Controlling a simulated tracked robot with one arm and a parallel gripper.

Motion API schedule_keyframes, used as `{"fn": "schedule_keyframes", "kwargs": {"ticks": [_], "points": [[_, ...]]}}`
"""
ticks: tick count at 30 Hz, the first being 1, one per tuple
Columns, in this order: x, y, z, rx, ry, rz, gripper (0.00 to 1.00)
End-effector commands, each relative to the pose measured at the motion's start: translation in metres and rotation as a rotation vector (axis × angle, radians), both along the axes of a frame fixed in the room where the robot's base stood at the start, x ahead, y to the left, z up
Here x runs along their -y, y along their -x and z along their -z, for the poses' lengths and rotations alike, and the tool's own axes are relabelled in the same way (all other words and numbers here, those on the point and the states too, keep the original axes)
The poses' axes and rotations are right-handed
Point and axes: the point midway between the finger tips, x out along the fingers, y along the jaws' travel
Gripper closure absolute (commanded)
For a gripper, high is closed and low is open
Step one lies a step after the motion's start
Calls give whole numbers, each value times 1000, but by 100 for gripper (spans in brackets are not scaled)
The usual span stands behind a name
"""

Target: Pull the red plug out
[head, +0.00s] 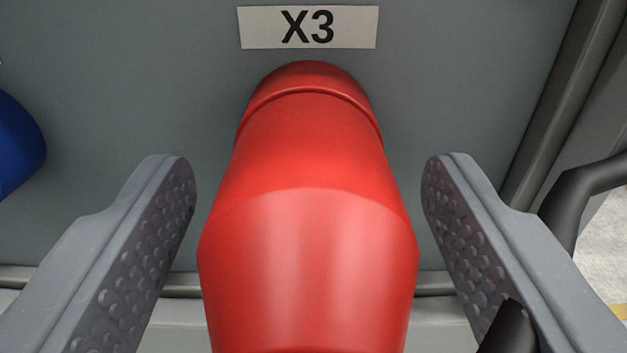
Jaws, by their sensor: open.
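The red plug (308,255) fills the middle of the head view. Its far end meets the grey panel (440,90) just below a white label (309,27) reading X3. Its near end runs out of the bottom of the picture. My gripper (308,190) is open, with one grey dimpled finger on each side of the plug. A gap shows between each finger and the plug, so neither fingertip touches it.
Part of a blue plug (16,145) shows at the left edge. A black cable (590,185) curves at the right, partly behind the right finger. A grey ledge (180,306) runs below the panel. A grey frame edge (565,100) stands at the right.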

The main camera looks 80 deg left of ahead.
Motion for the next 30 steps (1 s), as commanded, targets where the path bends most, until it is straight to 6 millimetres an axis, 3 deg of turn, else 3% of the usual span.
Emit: {"fn": "schedule_keyframes", "kwargs": {"ticks": [15, 21, 30], "points": [[0, 0, 0, 0, 0, 0, 38], [0, 0, 0, 0, 0, 0, 94], [6, 0, 0, 0, 0, 1, 97]]}}
